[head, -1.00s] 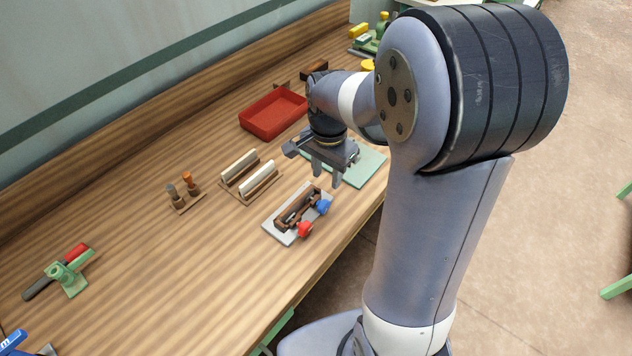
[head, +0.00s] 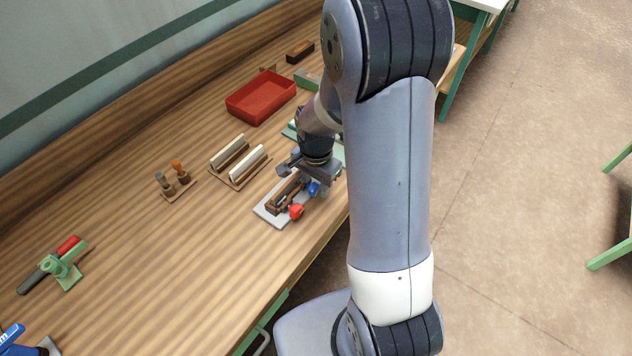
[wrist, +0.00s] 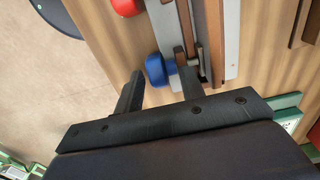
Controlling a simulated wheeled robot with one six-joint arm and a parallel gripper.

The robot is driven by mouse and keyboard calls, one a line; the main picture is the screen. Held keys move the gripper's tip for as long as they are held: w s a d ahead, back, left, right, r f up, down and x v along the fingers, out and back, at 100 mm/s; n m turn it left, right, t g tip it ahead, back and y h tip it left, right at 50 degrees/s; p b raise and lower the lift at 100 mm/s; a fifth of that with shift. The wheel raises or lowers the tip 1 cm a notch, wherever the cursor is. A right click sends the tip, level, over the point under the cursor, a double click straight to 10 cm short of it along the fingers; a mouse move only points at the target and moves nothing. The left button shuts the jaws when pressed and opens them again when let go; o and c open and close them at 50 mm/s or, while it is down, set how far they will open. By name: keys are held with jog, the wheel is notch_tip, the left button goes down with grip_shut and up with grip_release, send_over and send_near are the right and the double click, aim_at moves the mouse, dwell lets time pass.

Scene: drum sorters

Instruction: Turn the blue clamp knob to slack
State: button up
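The blue clamp knob (head: 314,189) is on the right side of a clamp fixture with a brown body (head: 283,199) on a light grey plate (head: 268,216). A red knob (head: 296,212) sits nearer the front on the same side. In the wrist view the blue knob (wrist: 155,69) appears between the two finger ends of my gripper (wrist: 158,64), with a gap visible on the left. The fingers are apart; I cannot tell whether the right finger touches the knob or its shaft. In the head view my gripper (head: 320,180) is over the knob and partly hides it.
Two white-topped strips on a wooden base (head: 238,174) stand left of the fixture. A red tray (head: 262,98) lies farther back, and a small stand with two upright pegs (head: 178,189) farther left. The bench's front edge is close to the fixture. Bare wood lies to the left.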

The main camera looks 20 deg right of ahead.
jog(key=shift+c, duration=0.6)
grip_shut()
jog(key=shift+a+f+t+h+b, duration=0.15)
jog(key=shift+t+h+b, duration=0.2)
jog(key=shift+b, duration=0.55)
jog(key=t+h+b, duration=0.1)
jog(key=b, duration=0.2)
jog(key=shift+s+f, duration=0.1)
jog(key=shift+f, duration=0.05)
jog(key=h+b, duration=0.1)
jog(key=b, duration=0.3)
jog(key=t+h+b, duration=0.1)
jog(key=b, duration=0.3)
jog(key=shift+s+a+f+t+h, duration=0.1)
jog(key=shift+a+t+h, duration=0.15)
jog(key=shift+h, duration=0.1)
jog(key=t+h+b, duration=0.1)
jog(key=b, duration=0.6)
jog(key=shift+s+a+h, duration=0.1)
jog(key=shift+h, duration=0.3)
jog(key=shift+r+t+h+b, duration=0.3)
jog(key=shift+t+b, duration=0.2)
jog(key=shift+b, duration=0.65)
jog(key=shift+r+b, duration=0.1)
jog(key=shift+b, duration=0.3)
jog(key=shift+r+h, duration=0.1)
jog(key=shift+h, duration=0.2)
